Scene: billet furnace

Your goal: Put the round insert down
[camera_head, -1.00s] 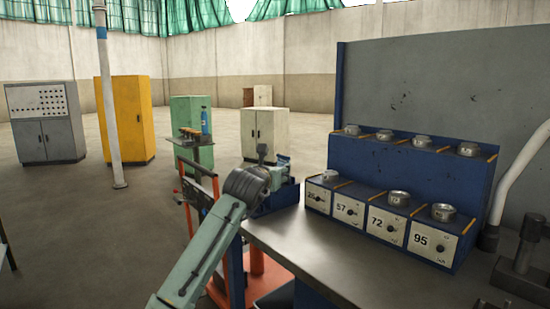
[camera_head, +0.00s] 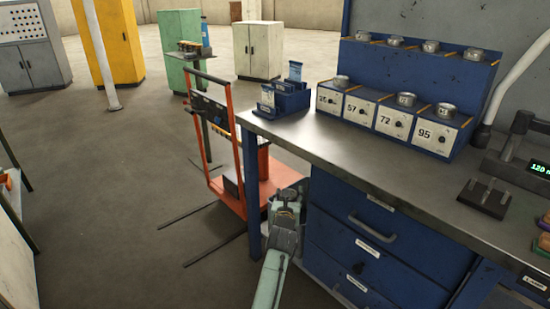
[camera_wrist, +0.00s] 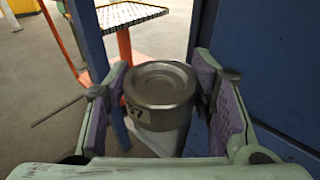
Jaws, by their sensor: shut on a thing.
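The round insert (camera_wrist: 160,88) is a grey metal disc-topped cylinder with a dark mark on its side, partly legible as a 7. In the wrist view it sits between the two purple-padded fingers of my gripper (camera_wrist: 162,100), which is shut on it. In the head view my gripper (camera_head: 289,203) is low, beside the left end of the workbench (camera_head: 330,150) and below its top. The insert cannot be made out clearly there.
A blue drawer unit (camera_head: 335,228) stands just right of my gripper. An orange cart (camera_head: 240,165) with forks is close on the left. A blue rack (camera_head: 345,118) with numbered compartments and several round inserts stands on the bench. The bench top's front is clear.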

